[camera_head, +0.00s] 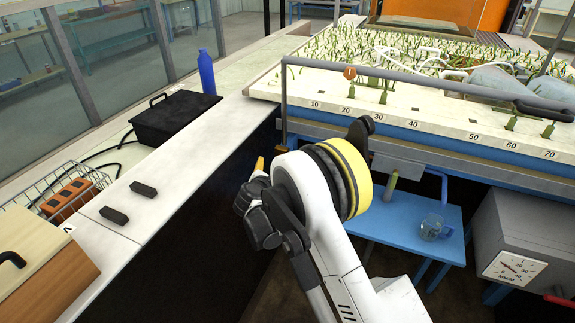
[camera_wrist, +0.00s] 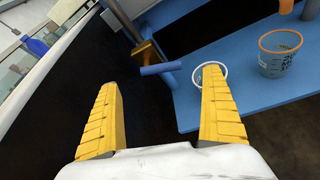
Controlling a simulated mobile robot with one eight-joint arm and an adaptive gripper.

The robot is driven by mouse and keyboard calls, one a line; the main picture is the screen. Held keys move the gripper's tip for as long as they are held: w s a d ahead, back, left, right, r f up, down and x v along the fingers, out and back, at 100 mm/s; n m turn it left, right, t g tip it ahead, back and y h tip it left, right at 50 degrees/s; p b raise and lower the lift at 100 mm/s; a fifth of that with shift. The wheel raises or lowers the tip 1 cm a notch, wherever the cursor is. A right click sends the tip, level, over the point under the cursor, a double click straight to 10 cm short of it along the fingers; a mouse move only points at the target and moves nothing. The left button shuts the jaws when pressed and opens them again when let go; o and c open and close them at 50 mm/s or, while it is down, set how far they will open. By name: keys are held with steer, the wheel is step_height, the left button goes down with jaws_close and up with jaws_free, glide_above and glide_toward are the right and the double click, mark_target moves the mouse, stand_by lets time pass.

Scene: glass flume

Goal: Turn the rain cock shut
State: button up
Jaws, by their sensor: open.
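A brass-coloured fitting (camera_wrist: 146,52) with a blue lever (camera_wrist: 160,69) shows in the wrist view, beyond and between my fingertips; it looks like the rain cock. The lever lies nearly level in that picture. My gripper (camera_wrist: 160,80) is open, with its two yellow ribbed fingers apart and nothing between them. The lever appears apart from both fingers. In the head view only a yellow bit of my gripper (camera_head: 259,165) shows past my arm, and the cock is hidden there.
A low blue table (camera_head: 410,215) holds a green cylinder (camera_head: 390,185) and a clear cup (camera_head: 433,227). A white-rimmed cup (camera_wrist: 223,69) is near my right finger. A grey box with a dial (camera_head: 530,240) stands right. A white ledge (camera_head: 165,190) runs left.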

steer(key=b+x, duration=0.3)
steer(key=x, duration=0.6)
steer(key=shift+w, duration=0.25)
steer(key=c, duration=1.4)
